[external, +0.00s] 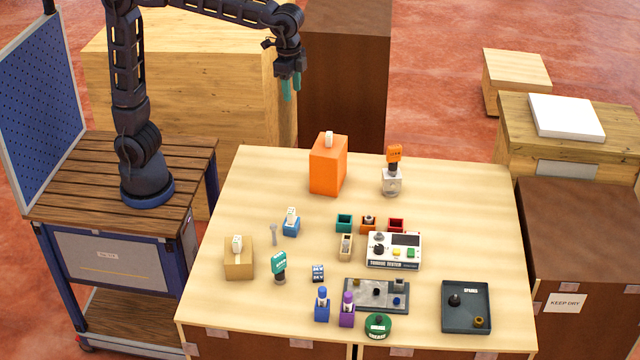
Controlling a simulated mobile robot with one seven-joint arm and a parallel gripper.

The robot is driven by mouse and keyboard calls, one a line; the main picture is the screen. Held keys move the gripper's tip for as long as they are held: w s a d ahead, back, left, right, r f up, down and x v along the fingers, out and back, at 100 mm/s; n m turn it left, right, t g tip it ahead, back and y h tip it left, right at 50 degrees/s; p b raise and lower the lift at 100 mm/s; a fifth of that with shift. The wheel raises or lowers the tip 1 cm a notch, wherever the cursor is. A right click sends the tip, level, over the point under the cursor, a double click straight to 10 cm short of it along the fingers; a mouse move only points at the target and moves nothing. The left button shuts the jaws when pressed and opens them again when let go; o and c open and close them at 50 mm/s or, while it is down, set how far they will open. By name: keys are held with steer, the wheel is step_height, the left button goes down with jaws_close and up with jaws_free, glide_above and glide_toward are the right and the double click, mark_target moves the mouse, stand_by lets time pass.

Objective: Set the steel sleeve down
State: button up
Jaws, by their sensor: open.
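My gripper (291,88) hangs in the air behind the back left part of the table, with teal fingertips pointing down. It is open, with nothing visible between the fingers. I cannot pick out the steel sleeve for certain at this size. A grey metal plate (360,302) at the front middle of the table carries several small parts, among them a grey piece and dark ones. A dark tray (457,325) marked as spares, at the front right, holds a black knob (454,300) and a brass-coloured piece (478,321).
A tall orange block (327,170) and a clear jar with an orange-topped part (394,154) stand at the back. A white tester box (380,262), small coloured bins and several bottles crowd the middle and front. The table's right side (475,220) is clear.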

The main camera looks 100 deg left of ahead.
steer(key=s+a+f+n+t, duration=0.1)
steer(key=s+a+f, duration=0.1)
steer(key=s, duration=0.8)
steer(key=s+a+f+n+t, duration=0.1)
steer(key=s+f, duration=0.3)
steer(key=s, duration=0.6)
steer(key=s+a+f+n+t, duration=0.1)
steer(key=s+a+f+t, duration=0.1)
steer(key=s, duration=0.8)
steer(key=shift+a+f, duration=0.35)
steer(key=shift+f, duration=0.4)
